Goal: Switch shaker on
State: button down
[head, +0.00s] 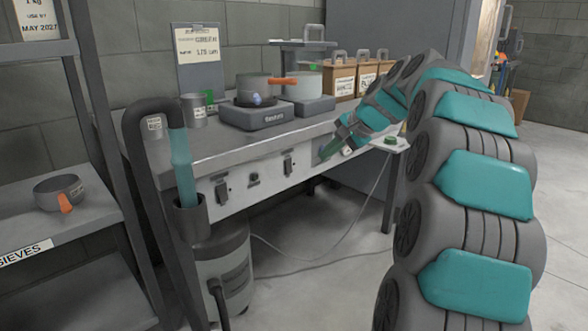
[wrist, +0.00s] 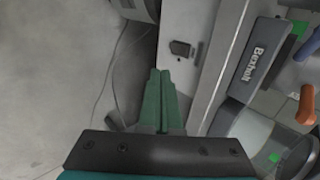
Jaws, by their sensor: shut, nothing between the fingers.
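A grey device (head: 268,115) on the bench bears a pan with an orange handle; its label shows in the wrist view, where the grey body (wrist: 254,62) lies at the right. I cannot tell for certain that this is the shaker. The bench's pale front panel carries a dark switch (head: 288,165), another dark switch (head: 222,190) and a small dark fitting (head: 253,178). One dark switch (wrist: 182,48) shows in the wrist view, just beyond my fingertips. My gripper (wrist: 160,73) is shut and empty, close to the panel and apart from that switch. In the head view my gripper (head: 328,151) is at the panel's right part.
A vacuum-like canister with a hose (head: 222,268) stands at the left front. Cables run across the floor; a shelf (head: 80,255) is at left.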

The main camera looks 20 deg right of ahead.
send_near(290, 172)
notch_tip(290, 172, down, 4)
jog(key=shift+w+a+f, duration=0.1)
jog(key=shift+w+a, duration=0.15)
jog(key=shift+w, duration=0.4)
jog(key=shift+w+a+f, duration=0.15)
jog(key=shift+w+a, duration=0.05)
jog(key=shift+w, duration=0.4)
jog(key=shift+w+a+f, duration=0.1)
jog(key=shift+w+a, duration=0.15)
jog(key=shift+w, duration=0.4)
jog(key=shift+w+a+f+t+b, duration=0.15)
jog(key=shift+t+b, duration=0.15)
jog(key=shift+b, duration=0.15)
